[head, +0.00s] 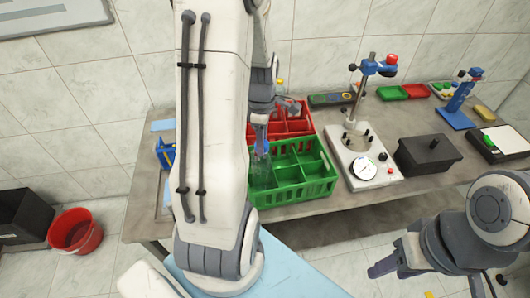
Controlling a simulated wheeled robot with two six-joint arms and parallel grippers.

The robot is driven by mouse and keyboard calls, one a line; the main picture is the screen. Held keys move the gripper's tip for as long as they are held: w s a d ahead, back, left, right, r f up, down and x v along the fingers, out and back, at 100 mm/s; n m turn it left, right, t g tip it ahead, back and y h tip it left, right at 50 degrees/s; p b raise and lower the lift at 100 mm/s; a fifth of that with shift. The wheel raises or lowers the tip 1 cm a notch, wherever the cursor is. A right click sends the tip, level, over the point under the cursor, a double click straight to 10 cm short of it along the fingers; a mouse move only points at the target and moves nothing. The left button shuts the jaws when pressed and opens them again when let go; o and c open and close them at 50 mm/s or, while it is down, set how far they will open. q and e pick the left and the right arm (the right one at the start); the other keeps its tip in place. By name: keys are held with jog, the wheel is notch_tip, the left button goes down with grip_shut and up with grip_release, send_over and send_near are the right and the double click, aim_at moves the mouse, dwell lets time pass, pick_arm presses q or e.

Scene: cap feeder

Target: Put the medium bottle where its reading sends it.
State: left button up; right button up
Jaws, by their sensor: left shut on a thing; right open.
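My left arm comes down across the middle of the head view and hides much of the table's left part. My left gripper (262,142) is shut on a clear bottle (261,173), which is upright at the left compartments of the green crate (318,190). The arm partly hides the bottle, and I cannot tell whether it touches the crate floor. A white test device (345,149) with a round dial (365,169) stands right of the green crate; the dial's reading is too small to read. My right gripper (388,262) is open and empty in front of the table.
A red crate (309,128) stands behind the green one. A black box (427,154), a blue stand (457,113) and small green (392,93) and red trays (416,91) are to the right. A red bucket (75,231) is on the floor. The table's front right is clear.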

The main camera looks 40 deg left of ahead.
aim_at(262, 167)
pick_arm(q)
notch_tip(262, 167, down, 4)
jog(key=shift+f+p, duration=0.1)
jog(key=shift+p, duration=0.25)
jog(key=shift+f, duration=0.1)
